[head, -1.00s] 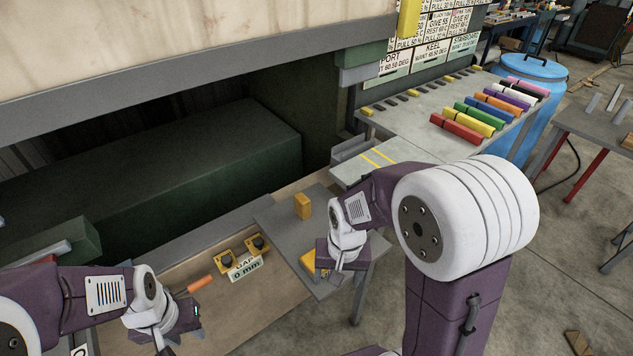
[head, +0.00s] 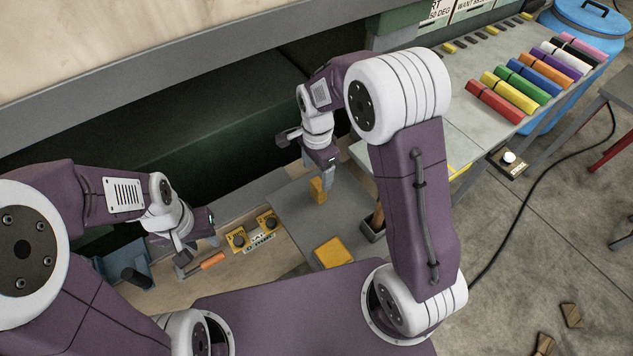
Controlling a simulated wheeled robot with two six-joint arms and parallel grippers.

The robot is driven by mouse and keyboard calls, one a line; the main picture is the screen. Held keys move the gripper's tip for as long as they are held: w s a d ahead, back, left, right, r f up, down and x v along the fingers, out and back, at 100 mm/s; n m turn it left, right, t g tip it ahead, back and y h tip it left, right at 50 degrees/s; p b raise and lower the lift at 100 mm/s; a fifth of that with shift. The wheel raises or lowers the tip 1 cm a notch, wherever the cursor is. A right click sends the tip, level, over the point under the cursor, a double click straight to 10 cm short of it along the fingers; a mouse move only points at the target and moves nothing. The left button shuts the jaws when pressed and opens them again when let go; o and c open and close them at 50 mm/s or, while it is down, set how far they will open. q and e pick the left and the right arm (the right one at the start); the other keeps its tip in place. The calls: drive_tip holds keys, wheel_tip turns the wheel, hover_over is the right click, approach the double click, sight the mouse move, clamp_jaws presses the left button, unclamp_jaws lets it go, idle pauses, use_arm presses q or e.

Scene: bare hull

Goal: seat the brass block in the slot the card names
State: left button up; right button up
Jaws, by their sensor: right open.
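A small brass-coloured block (head: 317,191) stands upright on a grey plate (head: 290,202). A flat yellow block (head: 333,252) lies nearer on the same plate. My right gripper (head: 325,184) is open, pointing down right at the upright block; whether its fingers straddle the block is hidden. My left gripper (head: 190,250) is at the left, over the wooden bench, beside an orange-handled tool (head: 211,261); its fingers are not clear. A small white card (head: 260,241) sits by two yellow fixtures; its text is too small to read surely. Larger cards (head: 440,12) at the back are cut off.
A grey bench (head: 455,85) at the right holds a row of coloured bars (head: 510,91) and several dark slots (head: 470,41). A dark green hull recess (head: 215,130) lies behind, under a pale overhang. A blue barrel (head: 590,25) stands at the back right.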

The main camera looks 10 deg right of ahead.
sight(318, 183)
drive_tip(key=shift+s+f, duration=0.55)
drive_tip(key=shift+d+f, duration=0.1)
drive_tip(key=shift+f, duration=0.25)
drive_tip(key=shift+w+f, duration=0.75)
drive_tip(key=shift+f, duration=0.05)
drive_tip(key=f, duration=0.2)
drive_tip(key=f+p, duration=0.1)
drive_tip(key=f, duration=0.1)
drive_tip(key=shift+s+d, duration=0.1)
drive_tip(key=shift+s, duration=0.3)
use_arm(q)
drive_tip(key=shift+w+r, duration=0.1)
drive_tip(key=shift+r, duration=0.55)
use_arm(e)
drive_tip(key=shift+w+f, duration=0.1)
drive_tip(key=shift+w, duration=0.1)
drive_tip(key=c, duration=1)
clamp_jaws()
